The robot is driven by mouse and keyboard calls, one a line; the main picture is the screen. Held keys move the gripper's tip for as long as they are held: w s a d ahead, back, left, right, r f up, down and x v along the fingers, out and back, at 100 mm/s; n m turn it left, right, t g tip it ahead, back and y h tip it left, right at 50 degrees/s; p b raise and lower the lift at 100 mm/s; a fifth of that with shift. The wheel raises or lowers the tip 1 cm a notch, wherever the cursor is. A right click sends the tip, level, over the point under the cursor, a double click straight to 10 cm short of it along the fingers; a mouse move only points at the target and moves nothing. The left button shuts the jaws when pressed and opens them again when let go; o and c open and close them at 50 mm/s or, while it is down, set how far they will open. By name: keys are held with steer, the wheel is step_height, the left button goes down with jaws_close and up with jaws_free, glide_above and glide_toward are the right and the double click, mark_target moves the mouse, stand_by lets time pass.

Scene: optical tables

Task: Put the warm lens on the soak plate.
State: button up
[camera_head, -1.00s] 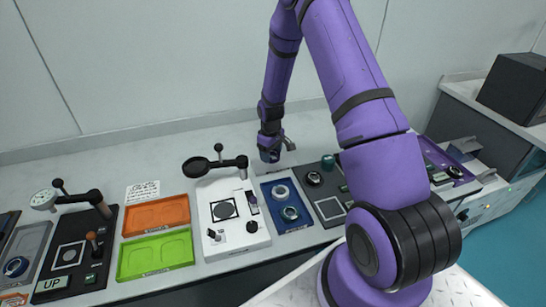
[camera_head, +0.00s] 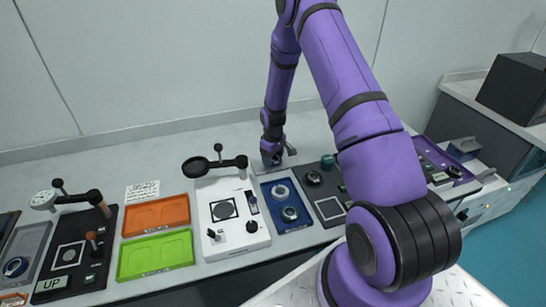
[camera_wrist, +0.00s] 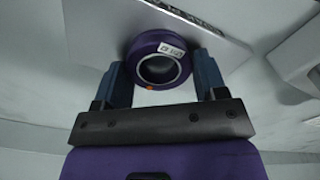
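A purple ring-shaped lens (camera_wrist: 133,68) with a white label and an orange mark shows in the wrist view. It sits between the two fingers of my gripper (camera_wrist: 162,60), which lie against its sides. My gripper is shut on it. Behind the lens is a pale grey plate (camera_wrist: 95,30) with dark lettering, seen upside down and partly covered. In the head view my gripper (camera_head: 272,162) is low over this plate (camera_head: 291,161) at the back of the bench, and the lens is hidden. I cannot tell whether the lens touches the plate.
In front of the plate is a blue tray (camera_head: 267,190) with two ring-shaped pieces. A white device (camera_head: 233,243) with a black arm stands left of it. A dark board (camera_head: 313,197) is to the right. Orange (camera_head: 127,222) and green (camera_head: 124,266) trays lie further left.

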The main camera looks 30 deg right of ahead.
steer(key=o, duration=0.3)
steer(key=shift+r, duration=0.15)
step_height(320, 180, up, 12)
step_height(320, 180, up, 16)
steer(key=t, duration=0.1)
glide_above(273, 158)
steer(key=s+a, duration=0.4)
steer(key=a, duration=0.1)
steer(key=s+a+r+m+t, duration=0.2)
steer(key=s+a+r, duration=0.2)
steer(key=s+r, duration=0.45)
steer(key=s+a+r, duration=0.2)
steer(key=s+r, duration=0.1)
steer(key=s, duration=0.4)
steer(key=s+a+r+m+t, duration=0.1)
steer(key=s+r, duration=0.3)
steer(key=s, duration=0.4)
steer(key=s+a+r+t, duration=0.1)
steer(key=s+a+r, duration=0.2)
steer(key=s, duration=0.4)
steer(key=shift+s+r+m, duration=0.2)
steer(key=shift+r+m, duration=0.1)
steer(key=shift+a, duration=0.1)
